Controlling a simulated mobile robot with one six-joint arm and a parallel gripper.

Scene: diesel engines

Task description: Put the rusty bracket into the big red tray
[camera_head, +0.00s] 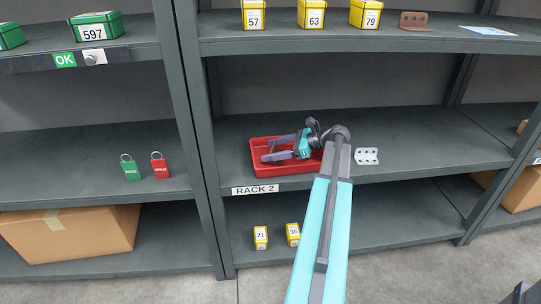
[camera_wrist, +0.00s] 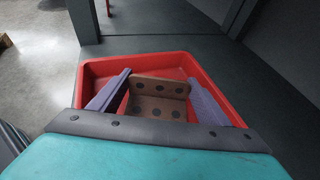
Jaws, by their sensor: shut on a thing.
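The big red tray (camera_head: 302,168) stands on the middle shelf of the rack marked RACK 2. My gripper (camera_head: 277,147) reaches over it, with its two purple-grey fingers above or within the tray. In the wrist view the fingers (camera_wrist: 157,96) are shut on a rusty brown bracket (camera_wrist: 158,88) with dark holes. The bracket shows within the outline of the tray (camera_wrist: 222,78); I cannot tell whether it touches the tray floor. In the head view the held bracket is mostly hidden by the fingers.
Another rusty-brown bracket (camera_head: 414,21) sits on the top shelf beside several yellow boxes (camera_head: 311,15). A pale plate with holes (camera_head: 367,156) lies right of the tray. The shelf right of the plate is clear.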

